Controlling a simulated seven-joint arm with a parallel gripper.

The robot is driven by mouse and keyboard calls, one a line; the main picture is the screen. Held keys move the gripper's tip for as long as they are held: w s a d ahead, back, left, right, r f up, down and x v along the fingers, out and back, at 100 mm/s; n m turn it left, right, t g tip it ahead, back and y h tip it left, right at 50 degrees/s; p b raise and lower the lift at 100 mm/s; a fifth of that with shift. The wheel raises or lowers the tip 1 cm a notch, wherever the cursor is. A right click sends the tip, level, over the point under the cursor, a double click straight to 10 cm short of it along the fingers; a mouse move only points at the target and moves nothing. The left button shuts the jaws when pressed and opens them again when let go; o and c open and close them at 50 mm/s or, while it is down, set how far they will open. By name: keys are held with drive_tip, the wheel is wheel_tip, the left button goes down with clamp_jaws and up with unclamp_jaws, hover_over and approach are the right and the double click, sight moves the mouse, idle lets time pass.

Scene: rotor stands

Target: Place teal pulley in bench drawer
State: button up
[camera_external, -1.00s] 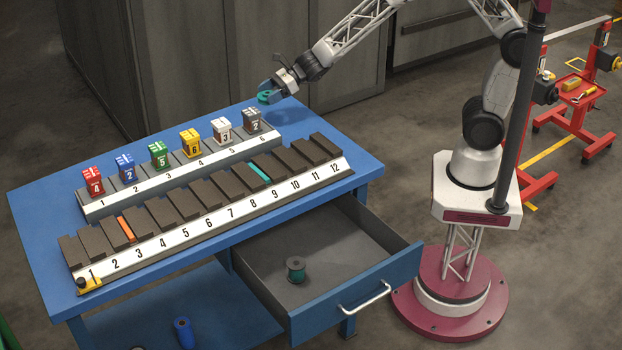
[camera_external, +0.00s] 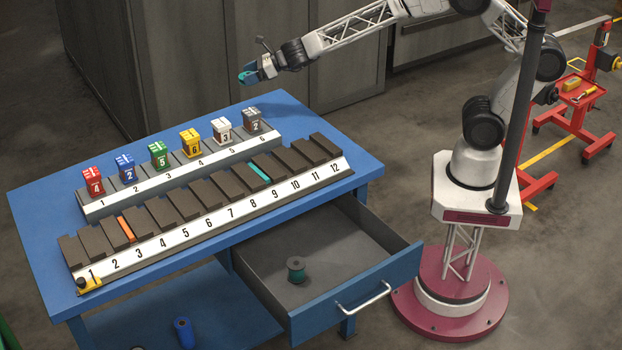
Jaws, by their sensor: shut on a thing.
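My gripper (camera_external: 248,76) is raised above the back edge of the blue bench, left of the arm's wrist. It is shut on a small teal pulley (camera_external: 246,78), which is partly hidden by the fingers. The bench drawer (camera_external: 372,290) is pulled open at the front right of the bench.
A numbered rack of dark slots (camera_external: 212,222) spans the bench, with orange and teal pieces in it. Behind it is a row of coloured numbered blocks (camera_external: 158,155). A blue cylinder (camera_external: 184,332) stands on the lower shelf. Much of the drawer floor is bare.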

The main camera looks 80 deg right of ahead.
drive_tip(key=shift+w+d+r+m+t+h, duration=0.15)
drive_tip(key=shift+w+d+r+m+h, duration=0.35)
drive_tip(key=shift+r+h, duration=0.1)
drive_tip(key=shift+w+d+r+m+t+h, duration=0.15)
drive_tip(key=shift+w+d+r+m+h, duration=0.35)
drive_tip(key=shift+r+h, duration=0.1)
drive_tip(key=shift+w+d+r+m+h, duration=0.25)
drive_tip(key=shift+d+r+m+h, duration=0.35)
drive_tip(key=shift+r+h, duration=0.1)
drive_tip(key=shift+w+a, duration=0.1)
drive_tip(key=shift+a, duration=0.05)
idle(0.8)
drive_tip(key=w+a+f+n+g+y, duration=0.1)
drive_tip(key=w+a+n+g+y, duration=0.1)
drive_tip(key=a, duration=0.6)
drive_tip(key=w+a+f+n+g+y, duration=0.2)
drive_tip(key=w+a+n+y, duration=0.2)
drive_tip(key=a, duration=0.5)
drive_tip(key=w+a+f+n+g+y, duration=0.2)
drive_tip(key=a+n+y, duration=0.3)
drive_tip(key=a, duration=0.4)
drive_tip(key=shift+w+f+n+g+y, duration=0.25)
drive_tip(key=shift+w+n+g+y, duration=0.2)
drive_tip(key=shift+w, duration=0.45)
drive_tip(key=shift+f, duration=2.5)
